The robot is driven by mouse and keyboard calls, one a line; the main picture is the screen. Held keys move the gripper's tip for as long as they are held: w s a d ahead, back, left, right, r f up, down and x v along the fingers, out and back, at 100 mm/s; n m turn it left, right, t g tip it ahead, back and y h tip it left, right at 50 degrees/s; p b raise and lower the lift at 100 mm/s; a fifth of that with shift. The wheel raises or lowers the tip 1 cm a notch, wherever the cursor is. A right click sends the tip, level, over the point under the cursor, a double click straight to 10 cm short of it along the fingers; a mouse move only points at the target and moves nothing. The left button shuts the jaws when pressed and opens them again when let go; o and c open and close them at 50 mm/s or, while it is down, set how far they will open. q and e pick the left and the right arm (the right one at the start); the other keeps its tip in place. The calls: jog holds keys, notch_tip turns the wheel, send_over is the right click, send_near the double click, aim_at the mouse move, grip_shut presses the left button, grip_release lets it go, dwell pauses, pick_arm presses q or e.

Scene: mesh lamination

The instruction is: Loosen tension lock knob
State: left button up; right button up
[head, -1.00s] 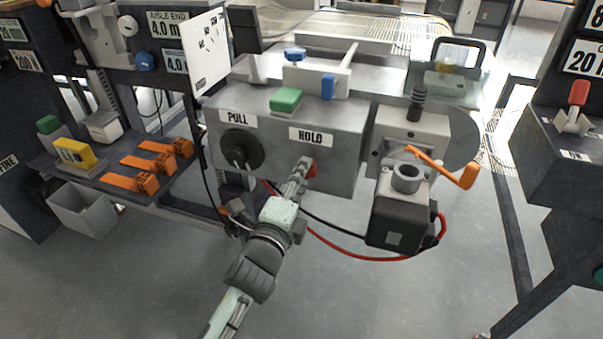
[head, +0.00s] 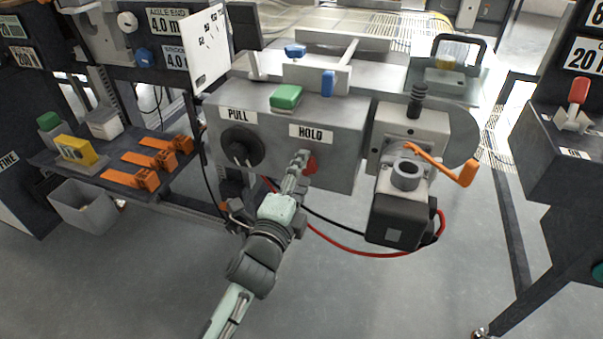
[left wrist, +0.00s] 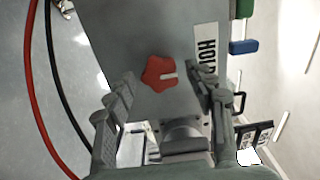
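The red star-shaped knob (head: 310,165) is on the front face of the grey box (head: 345,160), below the HOLD label (head: 311,134). I cannot tell how far the tips are from the panel. My right gripper is not in view.
A black knob (head: 240,148) sits under the PULL label at left. An orange crank (head: 455,170) and a dark motor (head: 398,215) stand right of the box. Red and black cables hang below. Green (head: 286,96) and blue (head: 328,84) blocks are on top.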

pick_arm(q)
jog(key=shift+s, duration=0.2)
jog(key=v, duration=1.1)
jog(key=shift+s, duration=0.25)
jog(key=shift+a, duration=0.15)
